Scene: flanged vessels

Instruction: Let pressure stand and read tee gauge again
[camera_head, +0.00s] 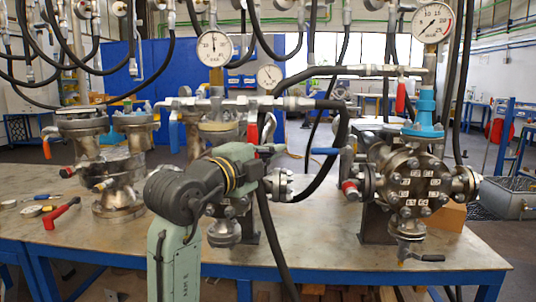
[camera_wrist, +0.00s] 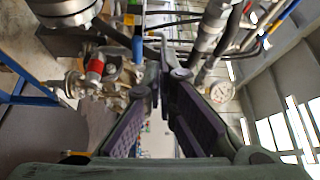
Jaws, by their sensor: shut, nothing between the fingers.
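Three round white gauges show in the head view. A large gauge (camera_head: 214,47) stands above the middle vessel, its needle roughly upright. A smaller gauge (camera_head: 269,76) is to its right. Another large gauge (camera_head: 433,22) tops the piping above the right vessel (camera_head: 412,184); its needle seems to point lower left. The numbers are too small to read surely, and I cannot tell which is the tee gauge. One tilted gauge (camera_wrist: 221,91) shows small in the wrist view. My gripper (camera_wrist: 166,72) is shut and empty, with piping beyond its tips. In the head view my arm hides part of the middle vessel.
Black hoses (camera_head: 338,135) hang around the piping. A left vessel (camera_head: 103,175) stands on the workbench (camera_head: 310,243). A red-handled tool (camera_head: 62,212) lies at the bench's left. Red valve handles (camera_head: 252,133) and a blue handle (camera_head: 325,151) stick out near my arm.

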